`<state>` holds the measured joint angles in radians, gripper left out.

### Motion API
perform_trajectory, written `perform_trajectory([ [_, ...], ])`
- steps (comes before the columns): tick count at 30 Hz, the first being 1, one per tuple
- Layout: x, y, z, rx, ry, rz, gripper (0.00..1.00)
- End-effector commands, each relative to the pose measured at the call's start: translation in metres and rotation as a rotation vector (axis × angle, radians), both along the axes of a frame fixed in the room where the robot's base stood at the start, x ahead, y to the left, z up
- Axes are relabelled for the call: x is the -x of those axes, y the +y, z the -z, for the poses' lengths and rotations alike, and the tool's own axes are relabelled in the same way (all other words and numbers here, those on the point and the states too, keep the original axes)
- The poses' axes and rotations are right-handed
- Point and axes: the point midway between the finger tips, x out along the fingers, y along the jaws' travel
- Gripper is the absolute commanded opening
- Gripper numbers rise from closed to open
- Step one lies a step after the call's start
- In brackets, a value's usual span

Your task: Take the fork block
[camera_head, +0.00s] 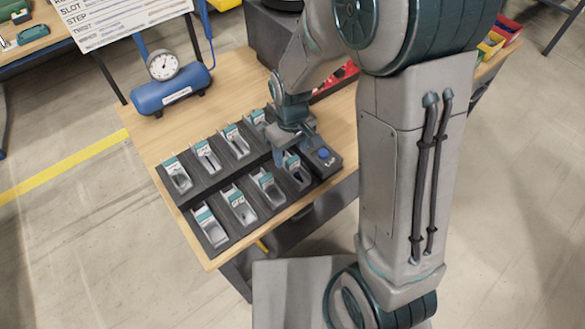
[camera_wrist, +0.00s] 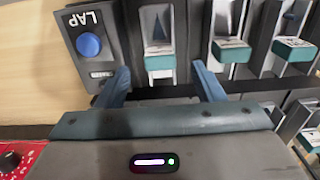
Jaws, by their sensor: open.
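Several grey slots with teal-fronted labels stand in two rows on a dark rack (camera_head: 218,187). The label print is too small to read, so I cannot tell which one holds the fork block. My gripper (camera_head: 293,157) is over the right end of the rack. In the wrist view my gripper (camera_wrist: 164,84) is open, with its blue fingers apart and nothing between them touching. A slot with a teal-fronted label (camera_wrist: 160,63) lies ahead between the fingers, with a dark pointed shape (camera_wrist: 158,27) inside. My wrist hides part of the back row.
A box with a blue button (camera_head: 324,154), marked LAP in the wrist view (camera_wrist: 88,45), adjoins the rack's right end. A blue tank with a gauge (camera_head: 172,92) stands at the back left of the wooden table (camera_head: 150,140). The table is clear left of the rack.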

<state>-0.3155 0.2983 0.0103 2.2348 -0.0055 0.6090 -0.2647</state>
Motion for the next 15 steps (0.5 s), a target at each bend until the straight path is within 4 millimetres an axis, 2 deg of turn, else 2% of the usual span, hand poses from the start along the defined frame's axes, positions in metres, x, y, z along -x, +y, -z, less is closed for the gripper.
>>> perform_trajectory([
  [7, 0.002, -0.001, 0.017, 0.001, 0.003, 0.000, 0.62],
  [15, 0.004, -0.002, 0.052, 0.001, 0.003, 0.001, 0.62],
])
